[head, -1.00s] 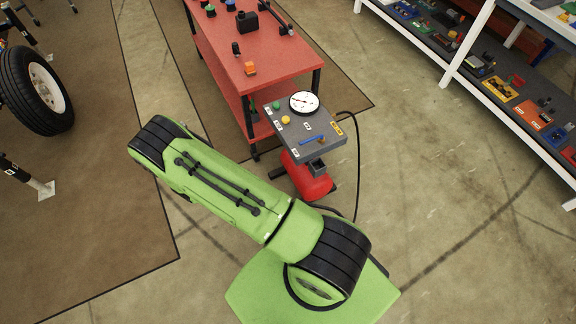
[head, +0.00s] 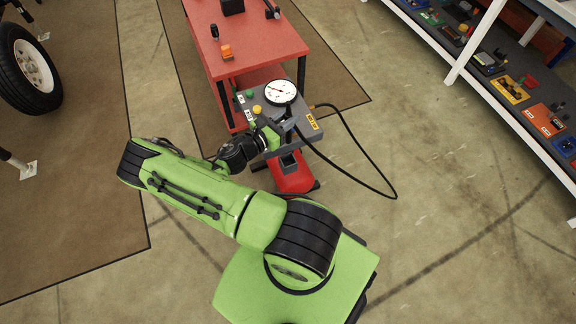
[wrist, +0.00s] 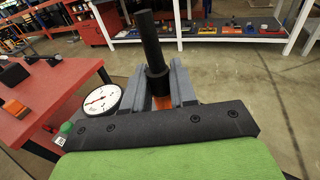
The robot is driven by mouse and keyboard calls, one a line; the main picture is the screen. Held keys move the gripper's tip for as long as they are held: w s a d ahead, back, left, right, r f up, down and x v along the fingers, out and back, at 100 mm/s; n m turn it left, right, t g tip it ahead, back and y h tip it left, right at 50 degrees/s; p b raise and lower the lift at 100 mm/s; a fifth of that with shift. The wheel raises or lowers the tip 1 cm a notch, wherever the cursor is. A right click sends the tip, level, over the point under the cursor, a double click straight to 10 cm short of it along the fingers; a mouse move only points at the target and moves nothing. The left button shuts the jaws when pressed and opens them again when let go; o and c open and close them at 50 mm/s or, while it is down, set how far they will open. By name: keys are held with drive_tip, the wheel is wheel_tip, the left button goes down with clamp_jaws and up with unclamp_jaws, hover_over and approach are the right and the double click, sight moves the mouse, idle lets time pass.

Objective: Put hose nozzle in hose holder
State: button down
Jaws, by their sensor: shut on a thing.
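My gripper (head: 280,134) is over the grey panel of the red-tank unit, at the end of my green arm. In the wrist view its two grey fingers (wrist: 160,88) are shut on the black hose nozzle (wrist: 152,45), a dark cylinder sticking up beyond the fingertips. In the head view the nozzle is small and partly hidden by the gripper. The black hose (head: 372,180) loops from the panel's right side back to the gripper.
A white round gauge (head: 281,92) stands on the panel close behind the gripper, with green and yellow knobs (head: 257,110) to its left. A red workbench (head: 265,40) is behind. The floor to the right is open up to the shelves (head: 500,85).

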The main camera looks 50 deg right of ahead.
wheel_tip(320, 180, down, 18)
drive_tip(key=b, duration=0.5)
drive_tip(key=shift+r+b, duration=0.2)
drive_tip(key=shift+b, duration=0.2)
drive_tip(key=c, duration=1)
unclamp_jaws()
drive_tip(key=shift+a, duration=0.1)
drive_tip(key=shift+o, duration=0.5)
drive_tip(key=shift+r, duration=0.15)
drive_tip(key=shift+w, duration=0.1)
